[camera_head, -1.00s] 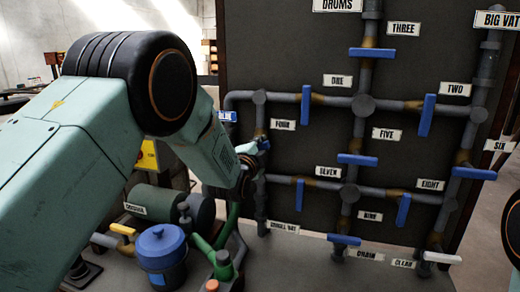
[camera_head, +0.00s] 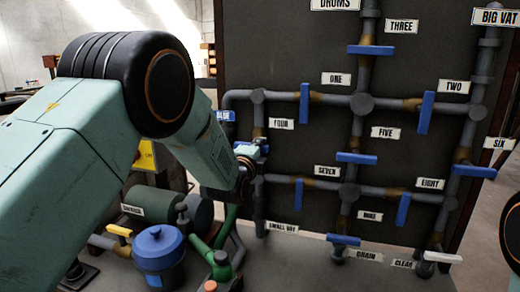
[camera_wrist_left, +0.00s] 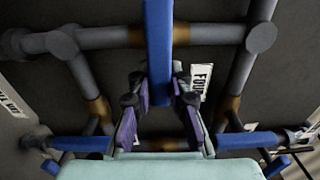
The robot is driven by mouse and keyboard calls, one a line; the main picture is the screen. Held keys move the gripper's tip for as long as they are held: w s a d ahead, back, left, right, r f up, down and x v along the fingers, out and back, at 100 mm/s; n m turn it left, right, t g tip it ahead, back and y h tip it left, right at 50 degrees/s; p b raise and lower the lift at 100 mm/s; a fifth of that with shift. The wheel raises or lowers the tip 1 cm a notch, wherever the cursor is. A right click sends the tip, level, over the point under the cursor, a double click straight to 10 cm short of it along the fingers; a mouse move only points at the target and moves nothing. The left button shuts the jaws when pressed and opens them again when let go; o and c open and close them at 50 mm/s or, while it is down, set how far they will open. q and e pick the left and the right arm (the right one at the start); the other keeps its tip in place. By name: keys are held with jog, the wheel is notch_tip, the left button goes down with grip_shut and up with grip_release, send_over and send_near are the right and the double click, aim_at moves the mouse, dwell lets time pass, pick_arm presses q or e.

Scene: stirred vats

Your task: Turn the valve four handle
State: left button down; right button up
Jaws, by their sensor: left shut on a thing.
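The valve four handle is a long blue bar (camera_wrist_left: 158,40) in the left wrist view. It lies crosswise over a grey pipe with a brown coupling, beside the tilted FOUR label (camera_wrist_left: 201,80). My left gripper (camera_wrist_left: 159,98) has its purple-padded fingers on both sides of the bar's near end, shut on it. In the head view my left gripper (camera_head: 260,145) is at the left vertical pipe, just below the FOUR label (camera_head: 281,124). My gripper and wrist hide most of the handle there. My right gripper is out of view.
The dark panel (camera_head: 310,230) carries other blue handles close by, such as valve one (camera_head: 304,103) and valve seven (camera_head: 299,194). A blue-lidded vat (camera_head: 160,252) and green pipework (camera_head: 207,252) stand below my left arm.

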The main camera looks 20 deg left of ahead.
pick_arm(q)
jog(key=shift+f, duration=0.1)
jog(key=c, duration=1.2)
grip_release()
jog(key=s, duration=1.2)
jog(key=shift+a, duration=0.2)
